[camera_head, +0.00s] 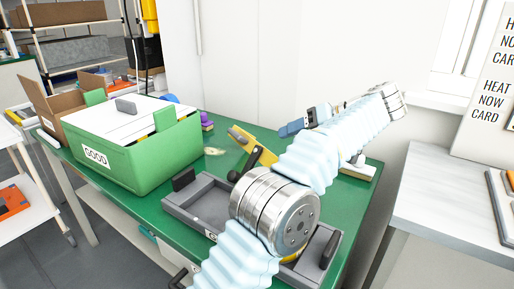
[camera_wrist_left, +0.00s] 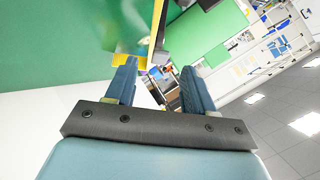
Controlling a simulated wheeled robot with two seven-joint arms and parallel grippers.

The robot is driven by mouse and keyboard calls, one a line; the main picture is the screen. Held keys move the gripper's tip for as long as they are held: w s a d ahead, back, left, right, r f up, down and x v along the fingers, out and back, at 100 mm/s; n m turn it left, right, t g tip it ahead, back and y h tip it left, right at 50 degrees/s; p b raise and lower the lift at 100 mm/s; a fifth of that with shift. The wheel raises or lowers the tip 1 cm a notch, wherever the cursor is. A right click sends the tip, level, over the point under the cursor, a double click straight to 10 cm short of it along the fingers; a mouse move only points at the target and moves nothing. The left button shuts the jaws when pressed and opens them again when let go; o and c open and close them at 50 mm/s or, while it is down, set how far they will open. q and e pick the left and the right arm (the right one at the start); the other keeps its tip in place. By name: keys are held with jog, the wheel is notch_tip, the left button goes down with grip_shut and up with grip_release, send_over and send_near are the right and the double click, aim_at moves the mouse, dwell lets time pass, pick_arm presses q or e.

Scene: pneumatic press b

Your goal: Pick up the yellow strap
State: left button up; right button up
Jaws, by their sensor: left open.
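A yellow piece, which looks like the yellow strap (camera_head: 264,156), lies on the green table near its far edge, partly hidden by dark parts and my arm. My left gripper (camera_head: 285,131) is beyond my arm's bend, with its blue fingers pointing left, a little right of the yellow piece. In the left wrist view, the left gripper (camera_wrist_left: 158,75) is open, with nothing clearly held between its fingers. Yellow (camera_wrist_left: 130,60) shows right at the tip of the left-hand finger there; I cannot tell whether they touch. My right gripper is not in view.
A green bin (camera_head: 130,160) marked GOOD stands on the table's left, beside a cardboard box (camera_head: 50,105). A grey tray (camera_head: 190,207) lies in front, partly behind my arm. Purple blocks (camera_head: 207,121) sit near the back edge. A white counter (camera_head: 445,200) is at right.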

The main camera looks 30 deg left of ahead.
aim_at(263, 149)
pick_arm(q)
jog(key=x, duration=1.1)
jog(key=shift+w+f, duration=0.25)
jog(key=shift+f, duration=0.05)
grip_shut()
